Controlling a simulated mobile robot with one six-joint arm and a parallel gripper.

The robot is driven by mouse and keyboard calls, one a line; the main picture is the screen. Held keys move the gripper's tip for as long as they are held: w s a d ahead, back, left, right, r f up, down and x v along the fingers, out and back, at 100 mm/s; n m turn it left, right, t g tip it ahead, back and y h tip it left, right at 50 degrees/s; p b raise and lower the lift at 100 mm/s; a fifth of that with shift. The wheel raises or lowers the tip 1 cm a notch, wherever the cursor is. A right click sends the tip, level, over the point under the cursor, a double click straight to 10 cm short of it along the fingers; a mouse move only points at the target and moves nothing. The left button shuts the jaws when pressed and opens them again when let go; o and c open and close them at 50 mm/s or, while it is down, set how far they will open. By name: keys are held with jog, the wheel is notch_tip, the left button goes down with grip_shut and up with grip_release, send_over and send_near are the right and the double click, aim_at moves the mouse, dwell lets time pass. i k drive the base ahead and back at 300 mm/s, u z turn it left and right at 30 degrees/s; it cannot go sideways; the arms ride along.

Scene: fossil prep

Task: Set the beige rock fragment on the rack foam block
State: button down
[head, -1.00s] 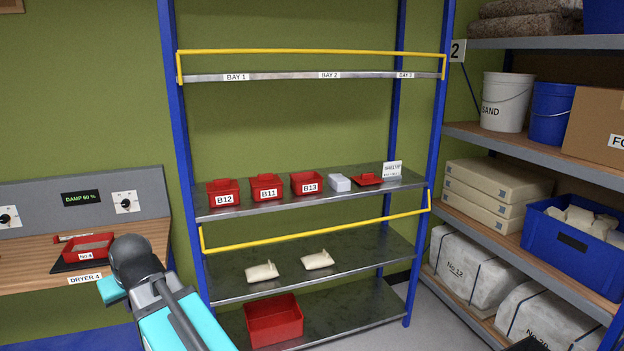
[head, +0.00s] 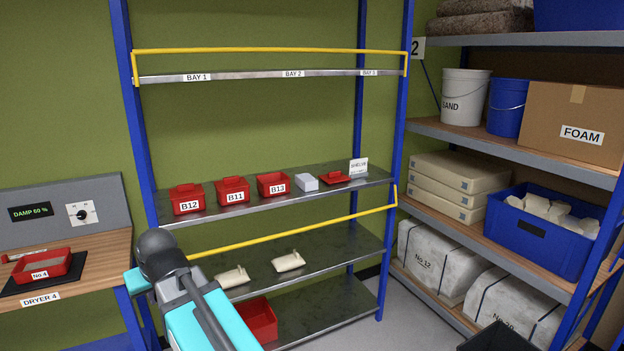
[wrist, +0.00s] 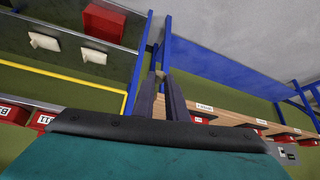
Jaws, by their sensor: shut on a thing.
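My gripper (wrist: 160,78) shows in the wrist view with its two dark fingers close together. A small beige piece, apparently the rock fragment (wrist: 159,73), shows between the fingertips; most of it is hidden. In the head view my arm reaches up from the bottom, and the gripper itself cannot be made out. A pale grey-white block (head: 307,181), which looks like the foam block, sits on the rack's middle shelf (head: 240,207). It stands between the red bin B13 (head: 273,184) and a low red tray (head: 335,177). The gripper is well apart from it.
Red bins B12 (head: 187,199) and B11 (head: 232,190) stand left on that shelf. A yellow rail (head: 290,226) crosses below it, another (head: 270,51) above. Dryer 4's bench (head: 110,250) is left; a loaded shelf unit (head: 455,130) is right.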

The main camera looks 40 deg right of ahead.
aim_at(306, 177)
jog(key=u, duration=0.05)
jog(key=i, duration=1)
jog(key=z, duration=0.05)
